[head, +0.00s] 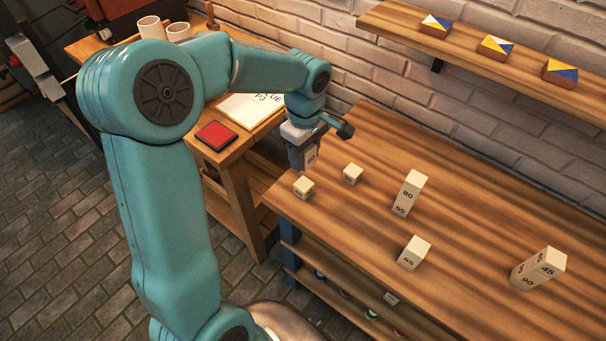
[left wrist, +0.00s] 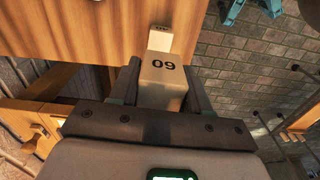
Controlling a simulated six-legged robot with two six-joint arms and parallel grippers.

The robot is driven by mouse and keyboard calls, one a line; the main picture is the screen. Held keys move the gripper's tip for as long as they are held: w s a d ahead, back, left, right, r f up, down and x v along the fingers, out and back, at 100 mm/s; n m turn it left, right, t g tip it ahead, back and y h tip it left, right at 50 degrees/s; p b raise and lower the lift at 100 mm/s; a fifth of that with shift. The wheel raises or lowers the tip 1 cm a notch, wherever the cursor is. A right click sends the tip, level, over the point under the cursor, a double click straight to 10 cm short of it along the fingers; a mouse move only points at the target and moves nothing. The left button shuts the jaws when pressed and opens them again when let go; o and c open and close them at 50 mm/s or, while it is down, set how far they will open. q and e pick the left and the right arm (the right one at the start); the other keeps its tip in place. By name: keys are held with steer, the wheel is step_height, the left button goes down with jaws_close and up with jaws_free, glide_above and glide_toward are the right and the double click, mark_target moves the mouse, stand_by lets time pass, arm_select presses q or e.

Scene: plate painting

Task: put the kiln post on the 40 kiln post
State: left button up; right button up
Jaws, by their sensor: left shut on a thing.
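My left gripper (head: 304,158) is shut on a pale kiln post (head: 311,156). In the left wrist view the post (left wrist: 163,80) sits between the two fingers, with a number that looks like 60 upside down on its end. The held post is above the table's left corner. A short kiln post (head: 303,189) stands just below the gripper, close to the table edge; its number is too small to read. Another short post (head: 352,174) stands to its right, also unreadable. My right gripper is not in view.
A wall shelf (head: 490,65) holds painted tiles. A side bench with a red pad (head: 215,135) adjoins at left.

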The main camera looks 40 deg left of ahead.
mark_target(304, 184)
arm_select(q)
step_height(304, 184, down, 8)
steer(key=shift+a, duration=0.1)
stand_by(0.4)
steer(key=shift+f, duration=0.15)
steer(key=o, duration=1.2)
